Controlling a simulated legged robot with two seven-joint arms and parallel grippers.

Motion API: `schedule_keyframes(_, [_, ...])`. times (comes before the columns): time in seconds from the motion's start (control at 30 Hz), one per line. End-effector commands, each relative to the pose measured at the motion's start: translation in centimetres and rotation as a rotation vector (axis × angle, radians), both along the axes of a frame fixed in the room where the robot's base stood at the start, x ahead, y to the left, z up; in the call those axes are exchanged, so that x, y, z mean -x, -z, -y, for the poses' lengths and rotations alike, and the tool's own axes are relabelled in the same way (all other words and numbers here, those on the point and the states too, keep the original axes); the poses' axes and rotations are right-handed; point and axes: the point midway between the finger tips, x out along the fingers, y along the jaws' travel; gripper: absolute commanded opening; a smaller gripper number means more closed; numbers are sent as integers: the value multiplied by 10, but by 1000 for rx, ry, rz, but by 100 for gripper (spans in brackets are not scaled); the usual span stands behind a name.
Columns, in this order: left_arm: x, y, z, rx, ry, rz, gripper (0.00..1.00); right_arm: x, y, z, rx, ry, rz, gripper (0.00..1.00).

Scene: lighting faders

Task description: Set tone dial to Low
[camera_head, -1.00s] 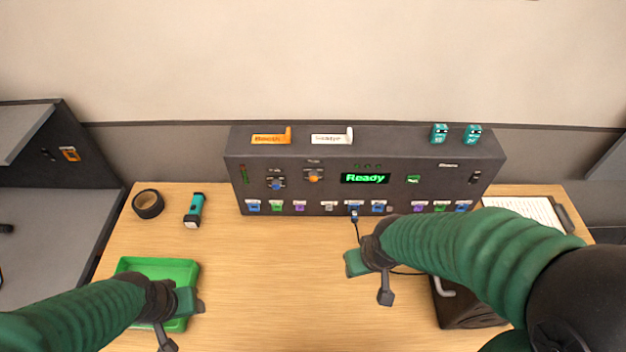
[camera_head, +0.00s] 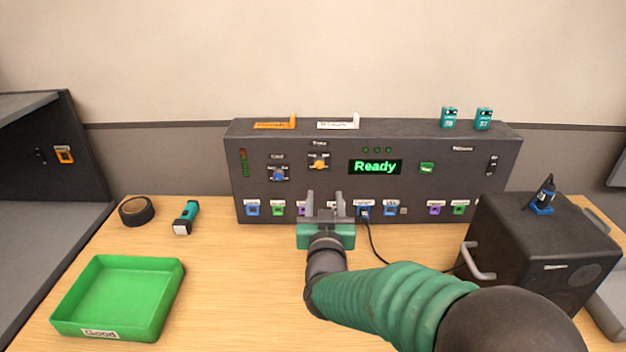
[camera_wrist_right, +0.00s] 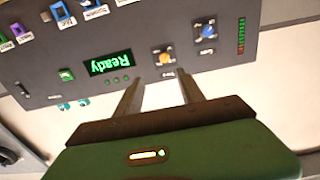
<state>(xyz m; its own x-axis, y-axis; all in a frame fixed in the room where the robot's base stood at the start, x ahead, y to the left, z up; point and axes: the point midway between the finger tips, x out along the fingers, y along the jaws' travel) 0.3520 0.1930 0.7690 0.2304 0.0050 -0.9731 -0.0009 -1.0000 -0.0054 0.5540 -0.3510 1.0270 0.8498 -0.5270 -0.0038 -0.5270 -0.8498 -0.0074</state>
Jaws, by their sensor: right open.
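The dark control panel (camera_head: 440,190) stands at the back of the table, with a green "Ready" display (camera_head: 375,167). An orange dial (camera_head: 319,164) sits left of the display; the small label above it seems to read "Tone". A blue dial (camera_head: 278,175) is to its left. My right gripper (camera_head: 325,195) is open and empty, pointing at the panel below the orange dial in the head view. In the right wrist view, the orange dial (camera_wrist_right: 166,59) lies just beyond the gap between the fingertips (camera_wrist_right: 162,80), apart from them. My left gripper is out of view.
Several coloured sockets line the panel's lower edge, one with a cable (camera_head: 372,240). A black box (camera_head: 540,230) with a handle stands at right. A green tray (camera_head: 165,300), tape roll (camera_head: 136,210) and flashlight (camera_head: 186,217) are at left.

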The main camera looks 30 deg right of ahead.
Motion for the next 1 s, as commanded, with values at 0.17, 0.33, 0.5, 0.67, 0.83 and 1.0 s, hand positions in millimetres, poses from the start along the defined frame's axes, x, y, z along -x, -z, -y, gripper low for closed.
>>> schedule_keyframes(0.17, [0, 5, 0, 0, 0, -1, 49, -40, 0, 18, 4, -1, 0, 46])
schedule_keyframes(0.33, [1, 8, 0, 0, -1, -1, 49, -78, 0, 41, 4, -3, 0, 46])
schedule_keyframes(0.5, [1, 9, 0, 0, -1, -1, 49, -107, 0, 62, 2, -3, 0, 46])
schedule_keyframes(0.67, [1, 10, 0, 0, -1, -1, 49, -120, -1, 69, 3, -5, 1, 46])
schedule_keyframes(0.83, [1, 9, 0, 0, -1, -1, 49, -122, -1, 69, 4, -5, -1, 46])
schedule_keyframes(1.0, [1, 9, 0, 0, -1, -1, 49, -121, -1, 68, 4, -5, 0, 35])
